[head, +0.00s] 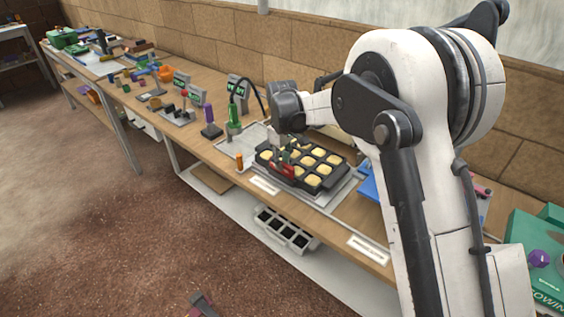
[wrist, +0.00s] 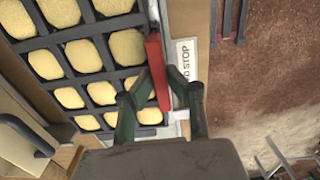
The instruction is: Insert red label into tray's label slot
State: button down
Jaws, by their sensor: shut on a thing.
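The tray (head: 298,182) is black and divided into compartments, most holding pale yellow plugs. It fills the upper left of the wrist view (wrist: 75,34). The red label (head: 283,170) is at the tray's near side in the head view. In the wrist view, the red label (wrist: 155,65) stands as a narrow strip along the tray's right edge. My gripper (head: 283,156) is shut on the label; its dark green fingers show in the wrist view (wrist: 161,96). I cannot make out the label slot or tell whether the label touches the tray.
A pale metal plate lies under the tray on the wooden bench (head: 216,156). A white printed sign (wrist: 187,58) is at the bench edge, right of the label.

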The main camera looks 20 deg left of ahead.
jog(key=c, duration=1.6)
grip_release()
jog(key=shift+c, duration=0.2)
jog(key=shift+r, duration=0.1)
jog(key=shift+r+p, duration=1.15)
jog(key=shift+r, duration=1.5)
